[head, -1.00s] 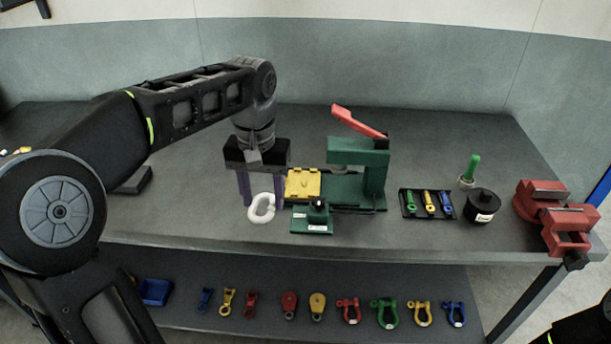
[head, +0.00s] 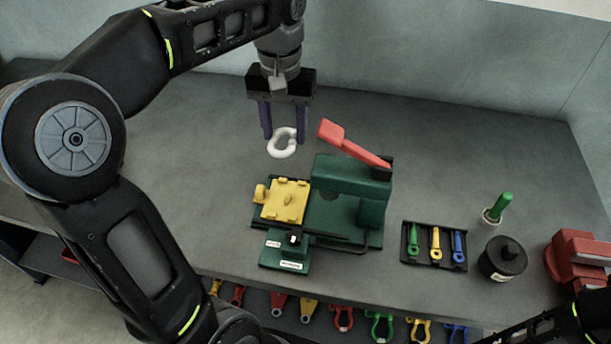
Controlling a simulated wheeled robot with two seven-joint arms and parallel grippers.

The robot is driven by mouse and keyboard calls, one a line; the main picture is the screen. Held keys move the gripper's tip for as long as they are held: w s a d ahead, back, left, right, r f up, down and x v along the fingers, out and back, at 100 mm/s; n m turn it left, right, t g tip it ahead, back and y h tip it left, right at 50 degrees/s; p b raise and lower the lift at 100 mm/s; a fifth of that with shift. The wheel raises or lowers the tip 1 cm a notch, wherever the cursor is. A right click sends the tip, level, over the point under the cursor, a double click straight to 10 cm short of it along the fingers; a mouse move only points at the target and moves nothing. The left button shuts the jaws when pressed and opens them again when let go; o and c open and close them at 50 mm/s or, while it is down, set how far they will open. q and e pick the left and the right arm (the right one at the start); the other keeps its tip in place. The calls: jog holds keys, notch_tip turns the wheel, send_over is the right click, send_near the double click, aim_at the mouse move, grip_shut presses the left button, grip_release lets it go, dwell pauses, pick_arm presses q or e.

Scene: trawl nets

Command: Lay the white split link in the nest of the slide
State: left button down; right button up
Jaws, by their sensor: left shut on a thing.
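The white split link (head: 282,143) is an open C-shaped ring. My left gripper (head: 284,136) is shut on it, its two purple fingers pointing down, and holds it behind the yellow slide in the picture. The yellow slide (head: 272,208) sits on the left end of the green press (head: 347,190), with small raised lugs on its top. The link is apart from the slide. The press has a red lever (head: 352,145) raised to the upper left. My right gripper is not in view; only part of my right arm shows at the lower right.
A small green block (head: 283,256) with labels stands in front of the slide. A black tray (head: 434,262) with several coloured pins, a black pot (head: 502,259), a green-handled tool (head: 498,208) and a red vise (head: 578,262) stand to the right. The bench behind the press is clear.

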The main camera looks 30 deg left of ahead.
pick_arm(q)
jog(key=shift+r, duration=0.2)
jog(key=shift+f, duration=0.1)
jog(key=b, duration=0.7)
send_over(289, 194)
notch_tip(289, 194, down, 7)
notch_tip(289, 194, down, 6)
jog(key=shift+s+r, duration=0.1)
jog(key=shift+s, duration=0.05)
jog(key=shift+f, duration=0.3)
jog(key=shift+f, duration=2.25)
